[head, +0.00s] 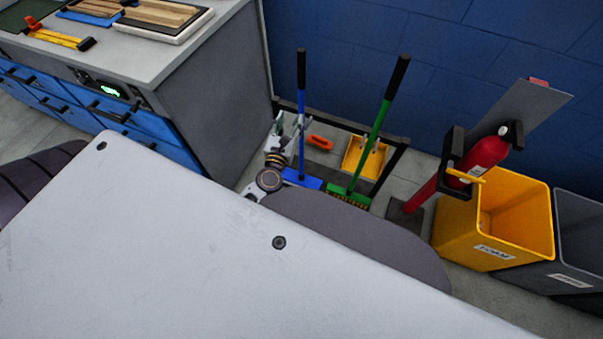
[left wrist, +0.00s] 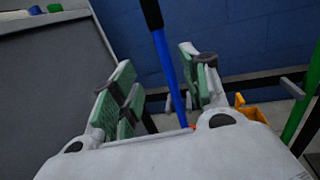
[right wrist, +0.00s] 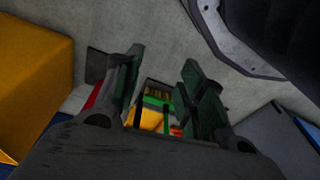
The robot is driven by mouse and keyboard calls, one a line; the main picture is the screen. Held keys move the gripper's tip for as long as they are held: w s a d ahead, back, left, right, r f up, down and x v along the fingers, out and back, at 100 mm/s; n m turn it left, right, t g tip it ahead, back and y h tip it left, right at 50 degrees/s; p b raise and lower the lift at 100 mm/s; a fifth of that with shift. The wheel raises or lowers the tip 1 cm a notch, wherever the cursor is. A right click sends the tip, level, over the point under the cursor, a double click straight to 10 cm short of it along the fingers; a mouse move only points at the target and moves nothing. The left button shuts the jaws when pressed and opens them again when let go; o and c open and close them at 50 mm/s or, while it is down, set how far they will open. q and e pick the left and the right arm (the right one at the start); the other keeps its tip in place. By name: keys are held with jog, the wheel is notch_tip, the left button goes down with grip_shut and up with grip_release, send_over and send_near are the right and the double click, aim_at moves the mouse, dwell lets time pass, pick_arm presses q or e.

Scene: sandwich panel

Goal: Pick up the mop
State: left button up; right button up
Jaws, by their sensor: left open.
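The mop (head: 301,93), with a blue pole, black grip and blue head, stands upright in a low black rack by the blue wall. My left gripper (head: 288,128) is beside the pole at mid-height. In the left wrist view, the mop (left wrist: 166,60) passes between the two spread green-padded fingers of the left gripper (left wrist: 156,62), or just beyond them; contact is not visible. My right gripper (right wrist: 160,78) is open and empty in the right wrist view, facing the floor and rack area. It is not visible in the head view.
A green-handled broom (head: 380,115) leans right of the mop, with a yellow dustpan (head: 363,158) behind. A red extinguisher (head: 483,155), yellow bin (head: 457,228) and grey bin (head: 580,240) stand farther right. A grey cabinet (head: 215,85) stands close on the left.

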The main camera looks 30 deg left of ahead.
aim_at(301, 96)
pick_arm(q)
jog(key=shift+w, duration=0.2)
jog(key=shift+p+x, duration=0.3)
jog(key=shift+x, duration=3.25)
jog(key=shift+w+a, duration=0.15)
jog(key=shift+w, duration=0.45)
pick_arm(e)
jog(key=shift+d+f, duration=0.2)
jog(key=shift+f, duration=0.7)
pick_arm(q)
jog(key=shift+w, duration=0.15)
jog(key=shift+w+r, duration=0.15)
jog(key=shift+w, duration=0.3)
jog(key=shift+x, duration=1)
jog(key=shift+w, duration=0.3)
jog(key=shift+w+a, duration=0.15)
jog(key=shift+w, duration=0.5)
pick_arm(e)
jog(key=shift+s+d+f, duration=0.1)
jog(key=shift+f, duration=0.15)
